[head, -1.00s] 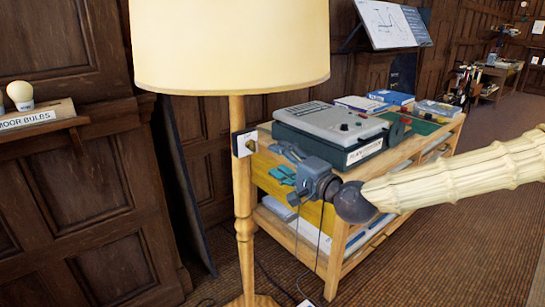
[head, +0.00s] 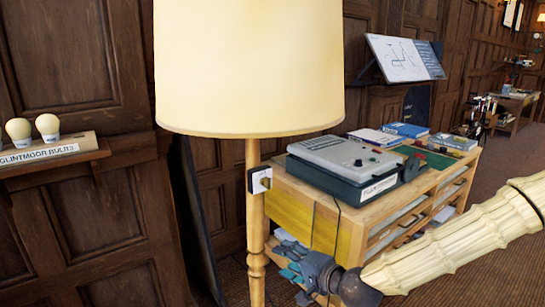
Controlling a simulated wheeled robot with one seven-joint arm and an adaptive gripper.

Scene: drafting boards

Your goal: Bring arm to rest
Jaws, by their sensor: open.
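My arm (head: 465,237) reaches in from the right edge, covered in a cream ribbed sleeve. My gripper (head: 284,258) is at its end, low in front of the wooden cabinet and just right of the lamp post. Its teal-grey fingers are small and partly cut up by the lamp post and shadow, and nothing shows held in them. The floor lamp (head: 250,70) has a cream shade and a wooden post, with a switch box (head: 259,180) on the post.
The wooden cabinet (head: 352,222) bears a grey device (head: 345,160), books (head: 404,130) and a green mat. A tilted drawing board (head: 403,58) stands behind. At left, a wall shelf (head: 60,153) holds bulbs (head: 47,125). Open floor (head: 490,275) lies at right.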

